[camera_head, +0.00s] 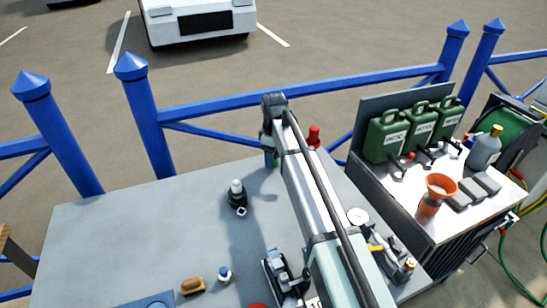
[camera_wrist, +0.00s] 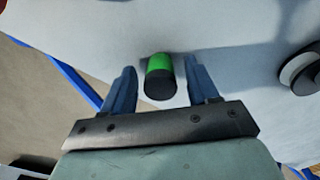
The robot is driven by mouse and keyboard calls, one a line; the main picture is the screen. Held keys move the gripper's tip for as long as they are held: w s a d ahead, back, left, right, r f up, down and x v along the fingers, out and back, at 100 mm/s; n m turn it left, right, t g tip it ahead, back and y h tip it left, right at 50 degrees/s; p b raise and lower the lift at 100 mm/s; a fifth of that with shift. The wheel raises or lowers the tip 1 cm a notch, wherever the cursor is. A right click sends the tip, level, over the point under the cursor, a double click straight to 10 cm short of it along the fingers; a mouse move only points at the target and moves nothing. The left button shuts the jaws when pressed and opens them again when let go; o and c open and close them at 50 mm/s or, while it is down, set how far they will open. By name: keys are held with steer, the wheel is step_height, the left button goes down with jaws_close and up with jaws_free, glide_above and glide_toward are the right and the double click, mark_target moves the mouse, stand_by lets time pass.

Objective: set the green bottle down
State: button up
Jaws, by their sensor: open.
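The green bottle (camera_wrist: 159,66) is in the wrist view, a green cylinder with a black end towards the camera. It lies between the two blue fingers of my gripper (camera_wrist: 158,78). The fingers are open, with a visible gap on each side of the bottle. In the head view my gripper (camera_head: 269,152) is low at the far edge of the grey table (camera_head: 120,235). Only a small green part of the bottle (camera_head: 276,163) shows there; my arm and gripper hide the rest. Its base contact with the table cannot be seen clearly.
A dark item with a white top (camera_head: 237,195) stands left of my gripper. A red-topped object (camera_head: 314,136) is close on the right, partly behind my arm. A blue railing (camera_head: 300,90) runs behind the table. The table's left part is clear.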

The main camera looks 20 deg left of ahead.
step_height(320, 180, up, 12)
stand_by(0.5)
steer(key=shift+f, duration=0.1)
